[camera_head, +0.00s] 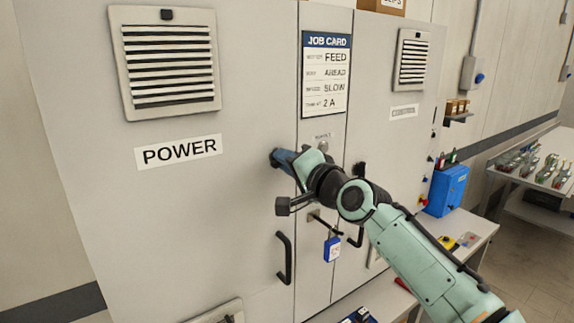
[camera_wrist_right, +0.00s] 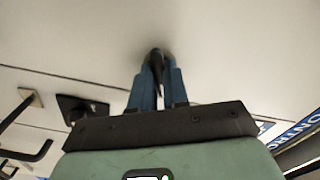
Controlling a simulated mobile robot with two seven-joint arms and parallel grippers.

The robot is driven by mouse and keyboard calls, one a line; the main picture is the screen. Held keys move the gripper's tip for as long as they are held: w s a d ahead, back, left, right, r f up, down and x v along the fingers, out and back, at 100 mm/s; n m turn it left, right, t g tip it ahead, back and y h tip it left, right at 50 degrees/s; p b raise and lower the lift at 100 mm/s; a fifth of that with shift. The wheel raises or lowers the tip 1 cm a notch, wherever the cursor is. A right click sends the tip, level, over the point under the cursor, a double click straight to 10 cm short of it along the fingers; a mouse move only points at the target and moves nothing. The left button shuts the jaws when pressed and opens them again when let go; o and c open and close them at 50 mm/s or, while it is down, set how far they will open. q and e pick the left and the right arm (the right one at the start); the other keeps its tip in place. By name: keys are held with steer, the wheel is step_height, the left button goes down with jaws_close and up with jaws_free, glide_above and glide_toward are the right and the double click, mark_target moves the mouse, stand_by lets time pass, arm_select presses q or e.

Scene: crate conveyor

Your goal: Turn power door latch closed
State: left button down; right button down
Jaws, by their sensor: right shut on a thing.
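The grey power door (camera_head: 150,215) is flush with the cabinet front and looks shut. My right gripper (camera_head: 275,157) is at the door's right part, its blue fingers pointing at the panel. In the wrist view the right gripper (camera_wrist_right: 156,70) has its fingers close together around a small dark piece, the power door latch (camera_wrist_right: 155,57), right against the door surface. In the head view the latch is hidden behind the fingers, so its turn angle cannot be told. My left gripper is not in view.
A black pull handle (camera_head: 284,258) is below the gripper. A blue tag (camera_head: 332,248) hangs right of it. A job card (camera_head: 326,75) is on the middle panel. A blue box (camera_head: 447,190) stands on the bench at right, near a table with several bottles (camera_head: 530,165).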

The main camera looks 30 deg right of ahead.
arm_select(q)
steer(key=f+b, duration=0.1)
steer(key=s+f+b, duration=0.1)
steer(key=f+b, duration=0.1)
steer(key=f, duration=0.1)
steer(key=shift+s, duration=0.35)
arm_select(e)
steer(key=n, duration=1.2)
steer(key=shift+n, duration=0.3)
steer(key=c, duration=1.1)
jaws_free()
